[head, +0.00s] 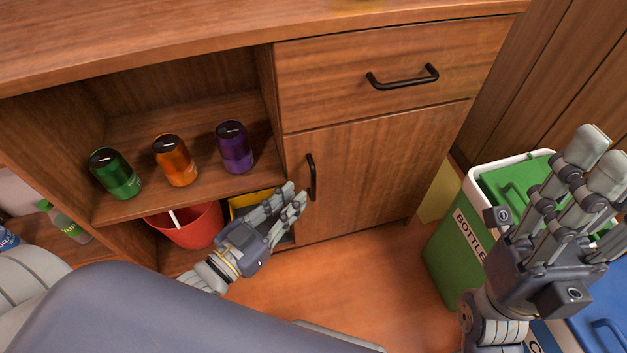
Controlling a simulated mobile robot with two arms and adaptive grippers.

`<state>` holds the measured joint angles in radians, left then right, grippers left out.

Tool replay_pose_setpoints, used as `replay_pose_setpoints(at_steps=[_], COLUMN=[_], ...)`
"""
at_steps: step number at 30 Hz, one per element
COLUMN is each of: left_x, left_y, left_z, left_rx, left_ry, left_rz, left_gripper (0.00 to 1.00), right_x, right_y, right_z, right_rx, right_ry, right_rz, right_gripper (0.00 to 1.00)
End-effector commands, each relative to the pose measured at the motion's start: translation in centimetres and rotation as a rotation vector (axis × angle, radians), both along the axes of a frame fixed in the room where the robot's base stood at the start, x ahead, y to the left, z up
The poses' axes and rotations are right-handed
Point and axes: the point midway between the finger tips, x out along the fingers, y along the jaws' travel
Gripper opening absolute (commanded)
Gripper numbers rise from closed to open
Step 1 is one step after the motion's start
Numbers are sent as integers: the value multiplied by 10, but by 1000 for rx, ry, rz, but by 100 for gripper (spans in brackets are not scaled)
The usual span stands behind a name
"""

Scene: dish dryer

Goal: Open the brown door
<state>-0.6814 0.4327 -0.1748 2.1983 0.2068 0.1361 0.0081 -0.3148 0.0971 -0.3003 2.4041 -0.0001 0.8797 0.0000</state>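The brown door (380,172) is the wooden cabinet door under a drawer. It looks shut, flush with the cabinet front. Its black vertical handle (311,177) is near the door's left edge. My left gripper (292,202) is just below and left of the handle, with its fingertips near the handle's lower end. Its fingers look close together; whether they touch the handle or door cannot be told. My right gripper (592,160) is raised at the right, over the bins, away from the door. Its fingers are spread apart with nothing between them.
The drawer (390,70) has a black handle (402,77). Green (116,174), orange (176,160) and purple (234,147) cans stand on the open shelf. Below are a red bucket (192,226) and something yellow (250,202). A green bin (455,258) stands right of the door. Floor before the door is clear.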

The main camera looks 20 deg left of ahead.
Motion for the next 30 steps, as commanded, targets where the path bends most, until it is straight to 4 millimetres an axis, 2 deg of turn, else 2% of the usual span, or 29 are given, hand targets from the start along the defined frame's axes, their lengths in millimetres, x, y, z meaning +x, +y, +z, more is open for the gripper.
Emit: replay_pose_setpoints(at_steps=[6, 13, 18, 26, 27, 29, 30], left_x=[35, 60, 67, 68, 68, 68, 68], left_y=[-14, -24, -27, -28, -28, -28, -28], left_z=[-2, -2, -1, -1, -1, -1, -1], left_rx=[-2, 1, 1, 2, 1, 1, 2], left_ry=[-4, -1, 1, 1, 2, 2, 1], left_rz=[1, 1, 0, 0, 0, 0, 0], left_gripper=[17, 17, 17, 17, 15, 1, 0], right_x=[3, 4, 5, 5, 5, 5, 5], right_y=[1, 2, 3, 3, 3, 3, 3], right_z=[3, 8, 10, 10, 10, 10, 10], right_rx=[-3, -6, -7, -7, -7, -7, -7], right_ry=[-43, -69, -78, -78, -78, -78, -78], right_rz=[-2, -4, -5, -5, -5, -5, -5], right_gripper=[40, 40, 40, 40, 40, 40, 40])
